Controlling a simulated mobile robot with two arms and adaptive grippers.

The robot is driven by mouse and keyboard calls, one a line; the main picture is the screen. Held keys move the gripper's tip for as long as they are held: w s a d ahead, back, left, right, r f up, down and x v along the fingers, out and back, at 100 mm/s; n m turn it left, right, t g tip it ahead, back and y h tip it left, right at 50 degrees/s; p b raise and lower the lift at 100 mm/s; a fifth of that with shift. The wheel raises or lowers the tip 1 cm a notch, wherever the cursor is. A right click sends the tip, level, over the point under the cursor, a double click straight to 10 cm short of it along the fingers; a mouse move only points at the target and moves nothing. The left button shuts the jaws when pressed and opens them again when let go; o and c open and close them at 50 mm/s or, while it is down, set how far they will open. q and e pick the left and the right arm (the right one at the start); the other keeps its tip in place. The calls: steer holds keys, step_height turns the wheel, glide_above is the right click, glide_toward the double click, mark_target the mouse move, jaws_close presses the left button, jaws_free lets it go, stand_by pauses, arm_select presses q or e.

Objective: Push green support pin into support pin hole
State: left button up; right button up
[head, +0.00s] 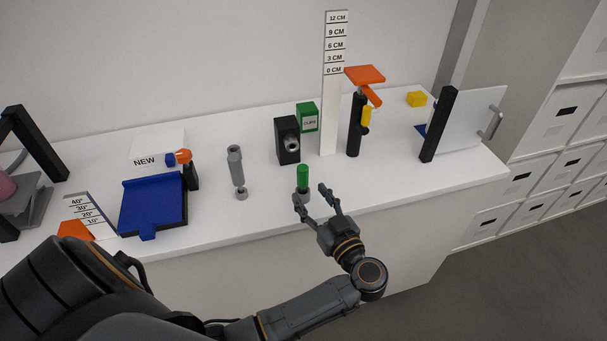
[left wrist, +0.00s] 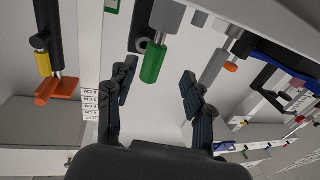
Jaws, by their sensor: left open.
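The green support pin (head: 303,174) stands upright in a grey round base (head: 302,196) near the table's front edge. In the left wrist view the green pin (left wrist: 154,62) shows between the fingers, with grey metal at its far end. My left gripper (head: 310,196) is open, with its fingers in front of and beside the pin and base. In the left wrist view a gap shows between the pin and each finger of the gripper (left wrist: 158,76). I cannot make out the support pin hole. My right gripper is not in view.
A grey upright tool (head: 237,168) stands to the left on the white table (head: 265,207). Behind are a black box (head: 287,140), a green box (head: 307,117) and a height scale (head: 328,100). A black post (head: 354,130) with an orange platform stands right. A blue tray (head: 152,204) lies left.

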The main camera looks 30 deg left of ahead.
mark_target(305, 184)
arm_select(q)
steer(key=x, duration=0.3)
steer(key=p+x, duration=0.1)
steer(key=x, duration=0.1)
steer(key=shift+w+a+f, duration=0.1)
steer(key=shift+w, duration=0.45)
steer(key=shift+w+a+f, duration=0.1)
steer(key=shift+w+a, duration=0.1)
steer(key=shift+a, duration=0.15)
steer(key=shift+s+d, duration=0.1)
jaws_close()
